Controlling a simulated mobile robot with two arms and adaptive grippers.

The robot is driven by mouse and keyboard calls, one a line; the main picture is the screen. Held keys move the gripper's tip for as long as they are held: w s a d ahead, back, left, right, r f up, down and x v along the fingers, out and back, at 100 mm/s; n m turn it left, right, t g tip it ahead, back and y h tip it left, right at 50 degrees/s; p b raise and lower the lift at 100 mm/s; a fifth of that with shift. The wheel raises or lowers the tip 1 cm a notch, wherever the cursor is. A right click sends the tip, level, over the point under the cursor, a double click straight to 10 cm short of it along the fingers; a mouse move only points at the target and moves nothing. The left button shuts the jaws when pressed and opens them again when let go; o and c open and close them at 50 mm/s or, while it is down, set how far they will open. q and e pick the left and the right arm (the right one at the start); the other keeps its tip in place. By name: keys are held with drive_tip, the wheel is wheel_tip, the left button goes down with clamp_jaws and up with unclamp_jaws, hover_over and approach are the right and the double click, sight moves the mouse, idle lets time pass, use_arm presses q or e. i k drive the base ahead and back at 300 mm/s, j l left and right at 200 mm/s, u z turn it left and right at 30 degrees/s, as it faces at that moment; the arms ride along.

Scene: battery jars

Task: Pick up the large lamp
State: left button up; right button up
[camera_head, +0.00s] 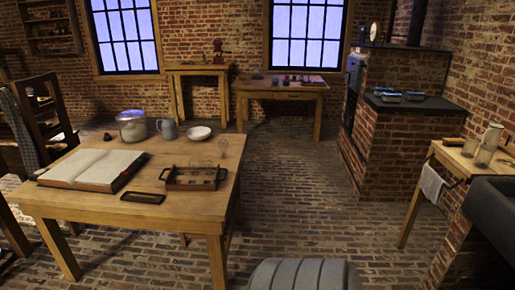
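I cannot clearly identify a large lamp in the head view. On the near wooden table, a small clear glass piece (223,146) stands near the right edge; it may be a bulb, but it is too small to tell. A wooden tray-like box (177,180) with compartments is at the table's front right, with another faint glass shape at its back edge. Neither of my grippers is in view.
The near table (75,202) also holds an open book (92,168), a dark shallow tray (143,198), a large glass jar (132,126), a grey jug (168,129) and a white bowl (198,133). A chair (45,115) stands left. The brick floor (295,190) is clear right of the table.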

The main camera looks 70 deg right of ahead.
sight(223, 144)
drive_tip(key=z, duration=2.1)
drive_tip(key=u, duration=0.55)
drive_tip(key=i+l+u, duration=0.55)
drive_tip(key=l+u, duration=0.15)
drive_tip(key=l, duration=0.15)
drive_tip(key=i+l+u, duration=0.2)
drive_tip(key=l, duration=0.15)
drive_tip(key=l+u, duration=0.25)
drive_tip(key=l, duration=0.1)
